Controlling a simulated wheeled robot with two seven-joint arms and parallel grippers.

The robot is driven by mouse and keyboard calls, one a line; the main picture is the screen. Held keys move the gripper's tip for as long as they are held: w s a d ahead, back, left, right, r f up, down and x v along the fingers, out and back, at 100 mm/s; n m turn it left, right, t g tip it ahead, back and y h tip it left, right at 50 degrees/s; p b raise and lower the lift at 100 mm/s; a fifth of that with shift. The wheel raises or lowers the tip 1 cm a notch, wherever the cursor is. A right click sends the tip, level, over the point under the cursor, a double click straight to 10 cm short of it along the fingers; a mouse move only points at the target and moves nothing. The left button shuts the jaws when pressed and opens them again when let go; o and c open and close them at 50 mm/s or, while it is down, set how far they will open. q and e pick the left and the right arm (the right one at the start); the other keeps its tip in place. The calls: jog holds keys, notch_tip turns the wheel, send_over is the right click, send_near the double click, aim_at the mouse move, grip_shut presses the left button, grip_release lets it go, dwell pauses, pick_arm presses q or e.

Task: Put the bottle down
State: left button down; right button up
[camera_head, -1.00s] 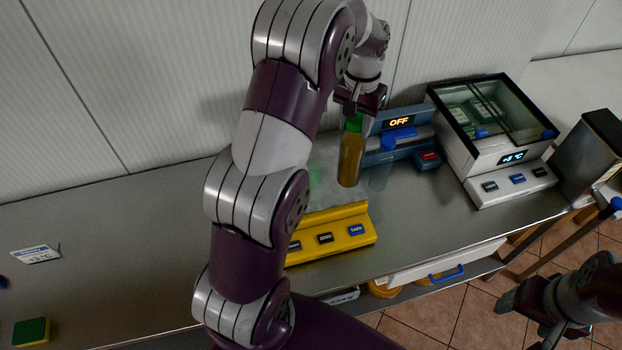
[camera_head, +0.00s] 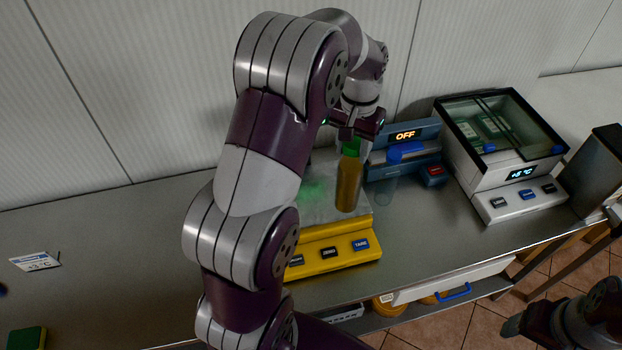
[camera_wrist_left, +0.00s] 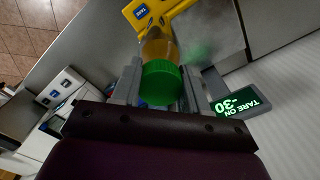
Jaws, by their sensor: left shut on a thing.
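The bottle (camera_head: 349,187) is amber with a green cap and stands roughly upright over the right part of the yellow scale's (camera_head: 318,262) pale plate. I cannot tell whether its base touches the plate. My left gripper (camera_head: 352,134) is shut on the bottle near its cap. In the wrist view the green cap (camera_wrist_left: 160,83) sits between the fingers, and the amber body shows beyond it. A green display (camera_wrist_left: 240,103) there reads "-30" and "TARE ON". My right gripper (camera_head: 527,322) is at the lower right, away from the counter, its jaws unclear.
A blue device (camera_head: 405,165) showing "OFF" stands just right of the bottle. A glass-topped cooling box (camera_head: 515,180) is further right. A price card (camera_head: 35,261) and a green-yellow sponge (camera_head: 27,338) lie at the left. The counter's left side is mostly clear.

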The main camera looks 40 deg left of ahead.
pick_arm(q)
jog(key=s+a+f, duration=0.1)
jog(key=a+f, duration=0.9)
jog(key=shift+s+a+f, duration=0.2)
jog(key=shift+s+a, duration=0.1)
jog(key=c, duration=0.6)
grip_release()
jog(key=shift+s+f, duration=0.1)
